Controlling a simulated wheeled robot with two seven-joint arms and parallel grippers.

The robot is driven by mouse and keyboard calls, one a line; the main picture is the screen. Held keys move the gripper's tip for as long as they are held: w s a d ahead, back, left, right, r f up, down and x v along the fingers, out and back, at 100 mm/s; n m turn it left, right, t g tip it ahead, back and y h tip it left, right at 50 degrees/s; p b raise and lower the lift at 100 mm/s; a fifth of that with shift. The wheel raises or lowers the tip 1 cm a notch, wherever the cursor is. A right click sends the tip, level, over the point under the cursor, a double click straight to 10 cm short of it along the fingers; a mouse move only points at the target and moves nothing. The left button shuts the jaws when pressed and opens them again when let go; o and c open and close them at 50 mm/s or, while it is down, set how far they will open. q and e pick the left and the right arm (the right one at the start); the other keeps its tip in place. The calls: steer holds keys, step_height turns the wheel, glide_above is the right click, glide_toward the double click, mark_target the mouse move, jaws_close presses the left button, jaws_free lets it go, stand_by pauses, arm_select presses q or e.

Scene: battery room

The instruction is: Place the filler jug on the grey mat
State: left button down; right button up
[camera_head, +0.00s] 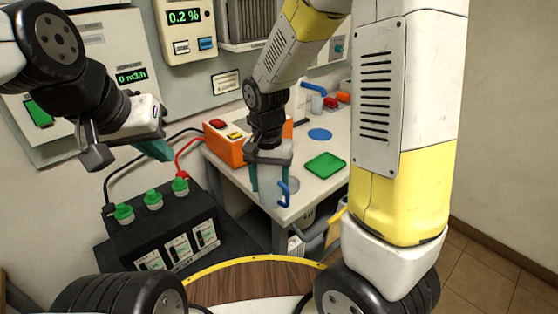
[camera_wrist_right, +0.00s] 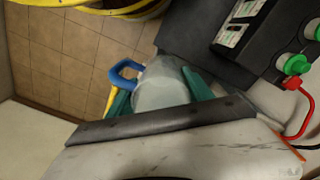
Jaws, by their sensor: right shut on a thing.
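The filler jug (camera_head: 268,193), a pale translucent vessel with a blue handle (camera_head: 285,193), is in my right gripper (camera_head: 269,172) at the near edge of the white table. In the right wrist view the jug (camera_wrist_right: 162,88) sits between the teal fingers, its blue handle (camera_wrist_right: 122,73) pointing left. A small grey round patch (camera_head: 293,184), likely the grey mat, shows just right of the jug and is partly hidden by it. I cannot tell whether the jug touches the table. My left gripper (camera_head: 128,156) is empty, fingers apart, above the battery.
A green square mat (camera_head: 325,166) and a blue round mat (camera_head: 320,135) lie further back on the table (camera_head: 300,152). An orange box (camera_head: 225,143) stands left of the gripper. A black battery (camera_head: 160,220) with green caps and red and black cables is at lower left.

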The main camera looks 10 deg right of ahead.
steer(key=shift+w+d+f, duration=0.8)
steer(key=shift+w+d, duration=0.15)
steer(key=shift+w, duration=1.1)
steer(key=shift+w+d+f, duration=0.8)
steer(key=shift+w+d, duration=0.1)
steer(key=shift+w, duration=1.1)
steer(key=shift+w+d+f, duration=0.8)
steer(key=shift+w+d, duration=0.15)
steer(key=shift+w, duration=1.1)
steer(key=shift+f, duration=0.15)
steer(key=o, duration=1.4)
